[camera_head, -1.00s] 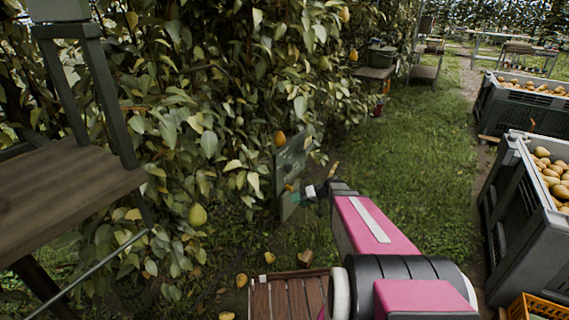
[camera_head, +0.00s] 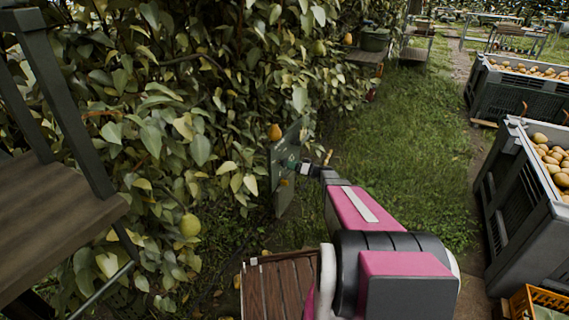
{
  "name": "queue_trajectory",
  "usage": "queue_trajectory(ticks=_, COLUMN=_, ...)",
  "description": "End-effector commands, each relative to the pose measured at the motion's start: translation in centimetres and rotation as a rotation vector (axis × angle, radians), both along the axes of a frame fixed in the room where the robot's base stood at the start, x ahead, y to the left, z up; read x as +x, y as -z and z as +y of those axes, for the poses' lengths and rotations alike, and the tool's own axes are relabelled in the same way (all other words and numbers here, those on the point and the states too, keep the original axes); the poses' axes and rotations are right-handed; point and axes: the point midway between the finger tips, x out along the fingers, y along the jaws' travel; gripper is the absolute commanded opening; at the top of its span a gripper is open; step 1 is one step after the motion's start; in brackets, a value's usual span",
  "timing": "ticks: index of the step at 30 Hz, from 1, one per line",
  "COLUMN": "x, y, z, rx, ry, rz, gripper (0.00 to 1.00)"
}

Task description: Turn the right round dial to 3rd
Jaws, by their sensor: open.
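A grey-green upright panel (camera_head: 284,188) stands against the pear foliage in the middle of the head view, seen nearly edge-on. My gripper (camera_head: 301,168) is at the right side of the panel face, small in the view and open. I cannot tell whether it touches anything on the panel.
A wooden slatted crate (camera_head: 280,287) lies below the panel. A dark-framed wooden stand (camera_head: 50,215) is at the left. Grey bins of pears (camera_head: 520,205) line the right, with an orange crate (camera_head: 540,302) in front. Grass between is clear.

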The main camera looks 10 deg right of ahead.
Motion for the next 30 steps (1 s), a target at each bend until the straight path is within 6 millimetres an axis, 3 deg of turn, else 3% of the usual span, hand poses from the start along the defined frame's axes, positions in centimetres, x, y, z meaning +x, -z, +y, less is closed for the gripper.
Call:
queue_trajectory(ticks=9, x=2.6, y=0.1, z=3.6, rx=0.000, ry=-0.002, rz=0.002, gripper=0.77)
queue_trajectory(ticks=22, x=3.0, y=0.0, z=4.2, rx=0.000, ry=-0.001, rz=0.001, gripper=0.77)
queue_trajectory(ticks=26, x=3.0, y=0.0, z=4.2, rx=0.000, ry=-0.001, rz=0.001, gripper=0.34)
queue_trajectory(ticks=27, x=3.0, y=0.0, z=4.2, rx=0.000, ry=-0.001, rz=0.001, gripper=0.29)
queue_trajectory(ticks=30, x=3.0, y=0.0, z=4.2, rx=-0.001, ry=0.000, rz=0.002, gripper=0.29)
